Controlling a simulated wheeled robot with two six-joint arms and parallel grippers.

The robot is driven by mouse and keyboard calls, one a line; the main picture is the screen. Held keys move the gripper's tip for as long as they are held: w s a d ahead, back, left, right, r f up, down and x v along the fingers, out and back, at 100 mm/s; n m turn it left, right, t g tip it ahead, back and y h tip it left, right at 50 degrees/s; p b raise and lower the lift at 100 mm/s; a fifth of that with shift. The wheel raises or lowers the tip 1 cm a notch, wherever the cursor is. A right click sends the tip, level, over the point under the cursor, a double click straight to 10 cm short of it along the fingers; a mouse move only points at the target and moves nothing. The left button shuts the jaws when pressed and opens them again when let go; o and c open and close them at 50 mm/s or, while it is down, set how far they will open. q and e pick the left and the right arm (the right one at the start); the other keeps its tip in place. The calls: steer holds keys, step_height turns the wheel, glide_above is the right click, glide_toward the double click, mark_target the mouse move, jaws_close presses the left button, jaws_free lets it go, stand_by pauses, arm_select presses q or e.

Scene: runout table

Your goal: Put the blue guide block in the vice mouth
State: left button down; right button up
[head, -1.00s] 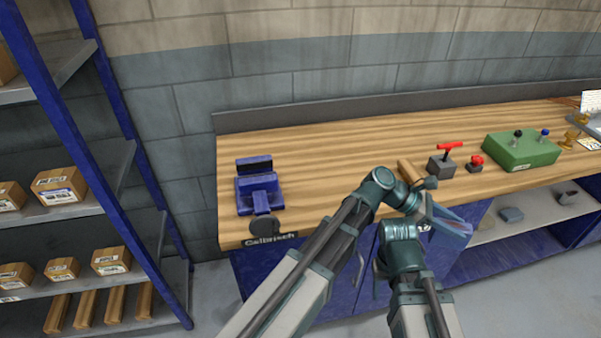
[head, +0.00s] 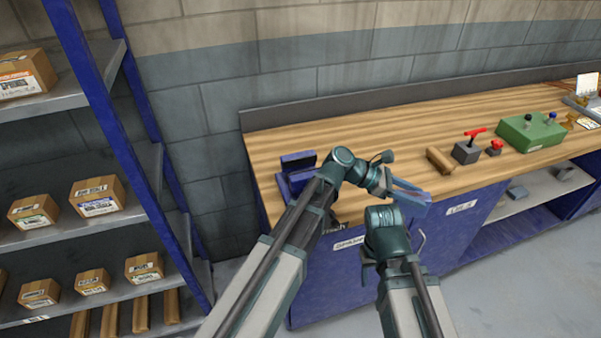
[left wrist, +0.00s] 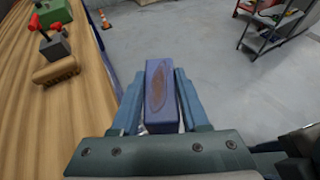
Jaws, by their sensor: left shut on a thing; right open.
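My left gripper (head: 402,190) is shut on the blue guide block (head: 416,197), held out past the front edge of the workbench. In the left wrist view the block (left wrist: 161,88) sits between both fingers, with a brown oval mark on its face. The blue vice (head: 298,163) stands at the bench's left end, well left of the block. My left arm hides its lower front, so its mouth does not show clearly. My right gripper (head: 385,220) is open in front of the bench, just below the left one; its fingers are hard to make out.
A shelf rack with boxes (head: 97,195) stands left. The bench behind the vice is clear.

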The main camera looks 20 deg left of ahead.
arm_select(q)
steer(key=w+a+r+n+t+p, duration=0.2)
steer(key=w+a+r+p, duration=0.1)
steer(key=a, duration=0.6)
steer(key=w+a+r+n+t+p, duration=0.1)
steer(key=w+a+r+t+p, duration=0.2)
steer(key=a, duration=0.6)
step_height(320, 180, up, 4)
steer(key=n+y+p, duration=0.2)
steer(key=p, duration=0.1)
glide_above(303, 159)
steer(key=s, duration=0.3)
arm_select(e)
step_height(303, 159, up, 10)
arm_select(q)
steer(key=shift+t, duration=0.4)
steer(key=f+b, duration=0.6)
steer(key=b, duration=0.1)
steer(key=f+b, duration=0.3)
steer(key=f, duration=0.1)
steer(key=shift+w+d, duration=0.25)
steer(key=shift+d, duration=0.1)
arm_select(e)
step_height(303, 159, down, 10)
